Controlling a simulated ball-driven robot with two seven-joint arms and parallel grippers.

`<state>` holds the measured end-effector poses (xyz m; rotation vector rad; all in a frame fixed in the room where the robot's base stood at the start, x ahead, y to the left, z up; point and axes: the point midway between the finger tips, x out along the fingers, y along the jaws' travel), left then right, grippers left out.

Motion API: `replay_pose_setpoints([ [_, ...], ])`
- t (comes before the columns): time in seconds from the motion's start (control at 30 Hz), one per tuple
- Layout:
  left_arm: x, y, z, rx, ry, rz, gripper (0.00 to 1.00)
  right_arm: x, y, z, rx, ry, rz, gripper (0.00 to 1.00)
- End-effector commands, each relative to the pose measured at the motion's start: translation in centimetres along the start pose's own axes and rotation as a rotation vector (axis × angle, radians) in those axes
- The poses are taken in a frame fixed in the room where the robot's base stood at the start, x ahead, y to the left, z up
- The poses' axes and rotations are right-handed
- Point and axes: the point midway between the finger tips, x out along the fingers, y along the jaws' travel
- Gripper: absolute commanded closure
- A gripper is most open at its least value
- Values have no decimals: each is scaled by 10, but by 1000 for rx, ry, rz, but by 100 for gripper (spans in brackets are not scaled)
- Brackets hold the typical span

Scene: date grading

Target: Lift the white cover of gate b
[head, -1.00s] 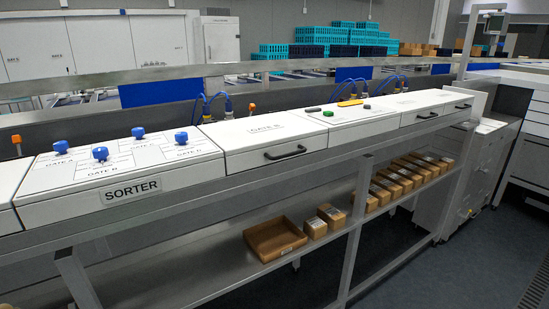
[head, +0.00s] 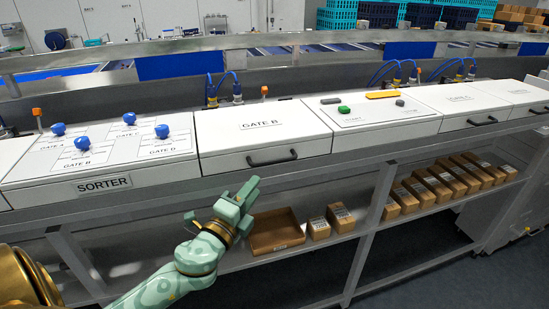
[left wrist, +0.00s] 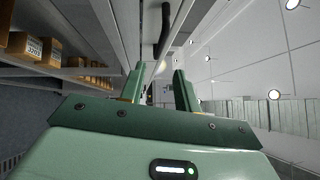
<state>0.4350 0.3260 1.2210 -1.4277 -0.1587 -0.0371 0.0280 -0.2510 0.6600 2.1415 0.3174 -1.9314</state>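The white cover of gate b (head: 238,121) is closed flat on the sorter line in the head view, with a black handle (head: 272,158) on its front face. The handle also shows as a dark bar at the top of the left wrist view (left wrist: 162,32). My left gripper (head: 248,188) is in front of and below the handle, apart from it. In the left wrist view its two fingers (left wrist: 158,88) stand apart with nothing between them. My right gripper is not in view.
Left of the cover is the SORTER panel (head: 105,184) with several blue knobs. Right is a panel with a green button (head: 344,110). A shelf below holds an open brown tray (head: 275,249) and several small boxes (head: 341,216). A metal rail edge (head: 330,165) runs below the covers.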

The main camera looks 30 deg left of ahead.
Motion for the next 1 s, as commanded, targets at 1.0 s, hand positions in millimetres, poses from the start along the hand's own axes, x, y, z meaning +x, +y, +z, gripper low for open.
replay_pose_setpoints([
  [1.0,116,1,0,-3,0,2,98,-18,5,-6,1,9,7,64],
])
